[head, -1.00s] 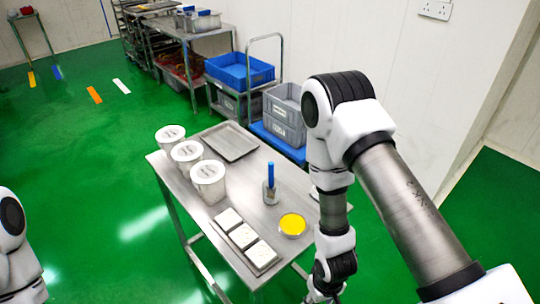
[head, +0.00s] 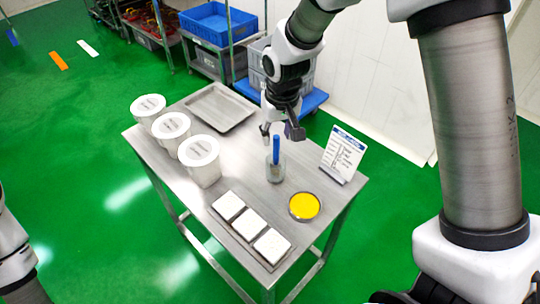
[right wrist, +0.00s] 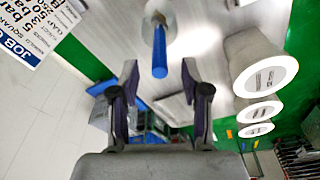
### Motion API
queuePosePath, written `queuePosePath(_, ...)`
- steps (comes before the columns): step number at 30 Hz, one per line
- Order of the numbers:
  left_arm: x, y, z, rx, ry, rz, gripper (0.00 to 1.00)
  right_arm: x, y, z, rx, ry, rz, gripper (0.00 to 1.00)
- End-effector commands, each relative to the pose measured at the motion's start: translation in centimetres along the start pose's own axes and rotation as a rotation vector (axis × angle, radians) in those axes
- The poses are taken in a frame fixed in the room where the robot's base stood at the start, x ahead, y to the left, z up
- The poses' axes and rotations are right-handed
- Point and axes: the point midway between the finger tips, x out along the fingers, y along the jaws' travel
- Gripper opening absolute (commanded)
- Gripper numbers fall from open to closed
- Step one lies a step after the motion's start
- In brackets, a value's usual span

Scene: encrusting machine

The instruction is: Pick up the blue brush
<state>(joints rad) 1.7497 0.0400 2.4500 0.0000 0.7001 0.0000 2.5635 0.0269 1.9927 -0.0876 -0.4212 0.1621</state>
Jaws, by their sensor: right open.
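The blue brush (head: 276,149) stands upright in a small metal cup (head: 275,172) on the steel table (head: 240,150). Its blue handle sticks up above the cup. My right gripper (head: 281,132) is open, just behind and above the brush in the head view. In the right wrist view the blue brush (right wrist: 160,52) lies ahead of and between the two open fingers (right wrist: 160,75), and nothing is gripped. My left gripper is not in view; only part of the left arm shows at the left edge.
Three white tubs (head: 171,125) line the table's left side, with an empty metal tray (head: 219,108) behind. White blocks on a tray (head: 250,228) and a yellow dish (head: 304,206) are in front. A sign card (head: 342,154) stands to the right of the brush.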

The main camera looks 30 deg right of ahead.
Motion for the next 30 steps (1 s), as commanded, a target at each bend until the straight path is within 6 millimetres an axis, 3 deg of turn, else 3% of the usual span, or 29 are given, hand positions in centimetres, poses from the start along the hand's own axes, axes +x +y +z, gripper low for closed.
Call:
queuePosePath(12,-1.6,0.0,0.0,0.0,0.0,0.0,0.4,6.1,0.0,-0.4,0.0,-0.003,-0.001,0.47)
queuePosePath(18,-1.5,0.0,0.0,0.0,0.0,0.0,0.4,6.4,0.0,-0.5,0.0,0.0,-0.001,0.47)
queuePosePath(19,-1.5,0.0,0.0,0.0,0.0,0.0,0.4,6.4,0.0,-0.5,0.0,-0.001,-0.001,0.43)
queuePosePath(21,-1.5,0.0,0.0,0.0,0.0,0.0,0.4,6.4,0.0,-0.5,0.0,-0.001,-0.001,0.18)
queuePosePath(23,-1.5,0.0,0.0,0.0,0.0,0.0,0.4,6.4,0.0,-0.5,0.0,-0.001,-0.001,0.0)
queuePosePath(30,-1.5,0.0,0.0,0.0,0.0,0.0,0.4,6.5,0.0,-0.4,0.0,-0.002,-0.001,0.0)
